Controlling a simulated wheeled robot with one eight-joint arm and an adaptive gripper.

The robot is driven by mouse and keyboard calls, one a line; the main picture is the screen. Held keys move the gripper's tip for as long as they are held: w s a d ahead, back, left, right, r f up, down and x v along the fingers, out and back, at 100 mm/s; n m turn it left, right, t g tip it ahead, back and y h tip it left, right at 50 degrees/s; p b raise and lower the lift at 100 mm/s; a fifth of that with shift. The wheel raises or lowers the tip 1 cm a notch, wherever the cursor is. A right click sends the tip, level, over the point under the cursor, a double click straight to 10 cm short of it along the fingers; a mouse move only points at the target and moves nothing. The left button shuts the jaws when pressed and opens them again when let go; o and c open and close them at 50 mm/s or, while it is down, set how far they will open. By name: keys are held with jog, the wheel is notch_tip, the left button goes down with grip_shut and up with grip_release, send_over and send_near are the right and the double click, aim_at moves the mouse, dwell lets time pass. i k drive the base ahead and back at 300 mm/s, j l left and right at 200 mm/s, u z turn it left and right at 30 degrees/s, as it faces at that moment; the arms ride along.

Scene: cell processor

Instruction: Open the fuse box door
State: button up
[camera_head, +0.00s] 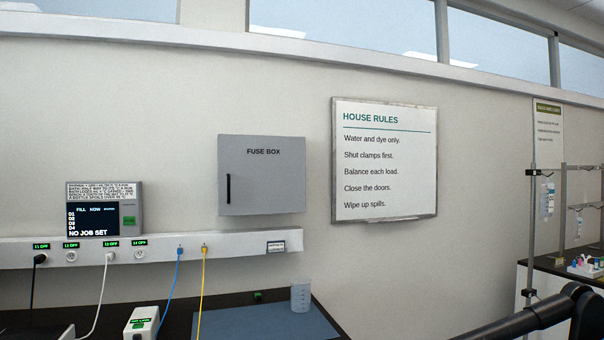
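The fuse box (265,182) is a grey box on the wall, left of centre, labelled FUSE BOX. Its door looks closed flush. A dark vertical handle (228,189) sits on the door's left side. My gripper is not in view. Only a black part of my arm shows at the bottom right, well away from the box.
A socket rail (220,244) with plugs and cables runs below the box. A screen (104,211) is at left. A beaker (300,296) and blue mat (262,322) are on the dark bench below. A House Rules board (383,160) hangs to the right, and a metal stand (531,215) is farther right.

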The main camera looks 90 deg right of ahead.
aim_at(258, 175)
jog(key=l+z, duration=0.1)
jog(key=z, duration=2.75)
jog(key=i+z, duration=0.15)
jog(key=i, duration=0.55)
